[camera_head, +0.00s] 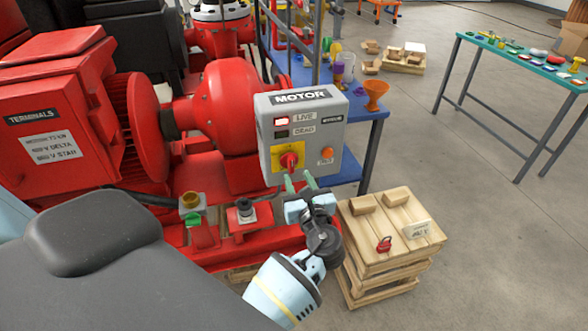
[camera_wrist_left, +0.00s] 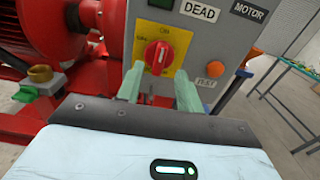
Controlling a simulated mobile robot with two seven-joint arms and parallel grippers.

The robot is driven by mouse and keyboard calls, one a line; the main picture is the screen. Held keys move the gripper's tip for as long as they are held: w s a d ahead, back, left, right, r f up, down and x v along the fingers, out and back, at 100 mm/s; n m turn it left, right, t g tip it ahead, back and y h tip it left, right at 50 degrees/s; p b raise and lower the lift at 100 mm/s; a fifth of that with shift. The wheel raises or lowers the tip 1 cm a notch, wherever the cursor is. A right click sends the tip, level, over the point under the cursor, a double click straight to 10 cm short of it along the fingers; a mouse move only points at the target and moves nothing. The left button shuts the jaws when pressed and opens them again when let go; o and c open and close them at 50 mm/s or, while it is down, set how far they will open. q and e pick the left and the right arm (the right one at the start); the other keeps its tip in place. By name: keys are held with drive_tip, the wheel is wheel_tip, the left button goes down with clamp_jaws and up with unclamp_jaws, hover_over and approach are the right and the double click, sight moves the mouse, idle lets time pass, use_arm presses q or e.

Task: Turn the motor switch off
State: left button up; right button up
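The grey motor box (camera_head: 329,134) is labelled MOTOR and stands above the red pump skid. Its red rotary switch (camera_head: 289,160) sits on a yellow plate (camera_head: 273,158). In the left wrist view the switch knob (camera_wrist_left: 158,56) stands roughly upright, towards the ON mark. The LIVE lamp (camera_head: 281,121) glows red; the DEAD lamp (camera_head: 281,133) is dark. My left gripper (camera_head: 299,183) is open and empty, just in front of and below the switch. Its green fingers (camera_wrist_left: 159,88) are spread to either side below the knob, with no visible contact. My right gripper is not in view.
An orange button (camera_head: 327,153) sits right of the switch. A wooden crate (camera_head: 383,268) with a red padlock (camera_head: 384,244) and a tag (camera_head: 417,229) stands right of my left arm. Red pump machinery fills the left. Floor is open between the crate and the green table (camera_head: 548,72).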

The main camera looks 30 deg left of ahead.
sight(292, 166)
use_arm(q)
drive_tip(key=shift+x, duration=2.25)
clamp_jaws()
